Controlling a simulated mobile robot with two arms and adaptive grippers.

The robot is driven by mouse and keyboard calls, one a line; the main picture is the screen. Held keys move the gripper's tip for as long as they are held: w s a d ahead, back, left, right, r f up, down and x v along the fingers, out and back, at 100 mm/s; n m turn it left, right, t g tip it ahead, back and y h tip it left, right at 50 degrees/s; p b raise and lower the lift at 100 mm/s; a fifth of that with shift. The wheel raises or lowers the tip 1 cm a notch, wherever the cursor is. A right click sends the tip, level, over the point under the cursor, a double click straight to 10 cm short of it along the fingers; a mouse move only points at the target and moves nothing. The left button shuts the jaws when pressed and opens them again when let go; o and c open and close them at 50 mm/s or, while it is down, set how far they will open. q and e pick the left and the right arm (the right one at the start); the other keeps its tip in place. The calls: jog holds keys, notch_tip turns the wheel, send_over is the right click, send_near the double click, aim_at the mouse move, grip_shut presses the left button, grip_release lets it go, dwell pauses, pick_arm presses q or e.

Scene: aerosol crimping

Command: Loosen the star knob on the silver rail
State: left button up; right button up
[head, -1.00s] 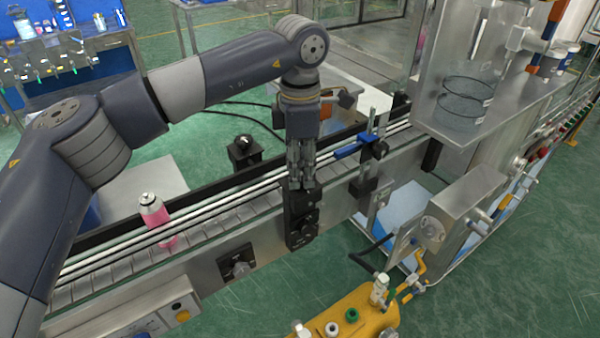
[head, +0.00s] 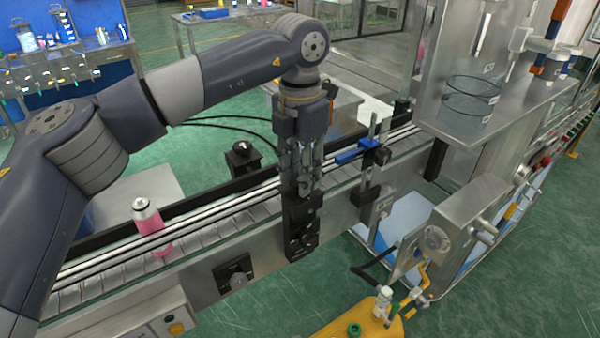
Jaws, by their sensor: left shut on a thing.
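The silver rail (head: 215,208) runs along the near side of the conveyor, from lower left to upper right. A black bracket (head: 303,230) stands on the conveyor's front side at the rail. My left gripper (head: 304,188) points straight down over the top of this bracket. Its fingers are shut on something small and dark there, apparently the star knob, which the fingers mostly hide. My right gripper is not in view.
A pink bottle (head: 149,226) stands on the conveyor, behind the rails. A blue clamp piece (head: 357,152) sits by the rail to the right of my gripper. A black post with a round knob (head: 242,155) stands behind. A yellow tank (head: 365,322) is at the front.

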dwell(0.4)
pick_arm(q)
jog(key=o, duration=1.1)
notch_tip(320, 180, up, 12)
jog(key=shift+r, duration=0.1)
